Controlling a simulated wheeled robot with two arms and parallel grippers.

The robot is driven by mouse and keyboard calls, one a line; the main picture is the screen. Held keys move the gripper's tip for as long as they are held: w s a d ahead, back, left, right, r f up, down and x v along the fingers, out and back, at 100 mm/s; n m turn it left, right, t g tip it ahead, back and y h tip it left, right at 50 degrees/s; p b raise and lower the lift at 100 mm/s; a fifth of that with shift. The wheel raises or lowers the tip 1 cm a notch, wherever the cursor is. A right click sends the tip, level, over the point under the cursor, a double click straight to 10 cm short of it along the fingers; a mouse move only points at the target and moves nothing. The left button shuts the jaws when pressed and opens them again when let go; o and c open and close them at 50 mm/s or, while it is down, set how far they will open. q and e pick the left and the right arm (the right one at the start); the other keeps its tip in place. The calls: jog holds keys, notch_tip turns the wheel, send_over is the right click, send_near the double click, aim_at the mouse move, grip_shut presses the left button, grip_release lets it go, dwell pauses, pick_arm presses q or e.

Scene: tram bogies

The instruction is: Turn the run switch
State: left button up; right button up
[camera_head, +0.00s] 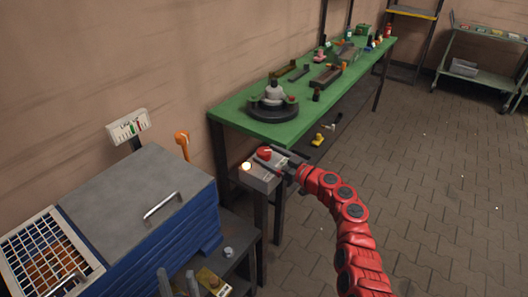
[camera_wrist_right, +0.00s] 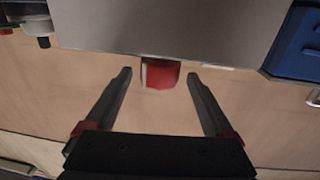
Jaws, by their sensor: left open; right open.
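The run switch is a red knob (camera_head: 264,153) on a grey control box (camera_head: 259,178) on a post, beside a glowing lamp (camera_head: 246,166). In the right wrist view the red knob (camera_wrist_right: 162,75) with a white mark stands out from the grey box face (camera_wrist_right: 170,25). My right gripper (camera_head: 281,161) is open at the box. Its fingers (camera_wrist_right: 160,74) lie either side of the knob with gaps, not visibly touching it. My left gripper (camera_head: 179,280) shows only as two grey fingers, apart, at the bottom edge, well away from the switch.
A green workbench (camera_head: 235,112) with several parts stands behind the box. A blue cabinet (camera_head: 150,235) with a grey lid and a wire grid (camera_head: 45,255) is at the left. A low dark shelf is below the box. Open paved floor (camera_head: 440,190) lies right.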

jog(key=shift+x, duration=1.15)
jog(key=c, duration=1.4)
